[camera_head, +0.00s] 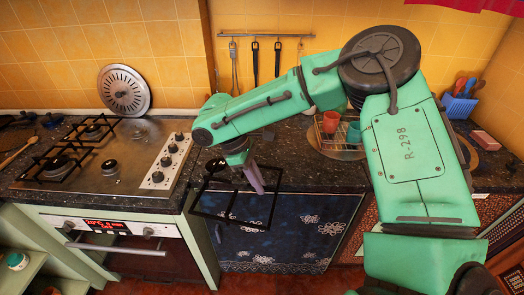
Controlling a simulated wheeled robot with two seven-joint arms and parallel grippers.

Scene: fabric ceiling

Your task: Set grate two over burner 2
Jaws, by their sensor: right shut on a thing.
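My right gripper (252,180) is shut on a black rectangular wire grate (228,217). It holds the grate in the air at the counter's front edge, right of the cooktop and in front of the dark blue patterned cabinet front. The steel cooktop (128,182) lies to the left. Two similar black grates stand on its left side, a rear one (92,128) and a front one (58,165). A bare burner (109,166) shows at the front right of the cooktop, and another bare burner (138,134) behind it. No burner number is readable. My left gripper is out of view.
A column of knobs (165,166) runs along the cooktop's right edge. A round metal lid (124,91) leans on the tiled wall behind. A wire rack with cups (332,122) stands on the counter beyond my right arm. Utensils (254,62) hang above.

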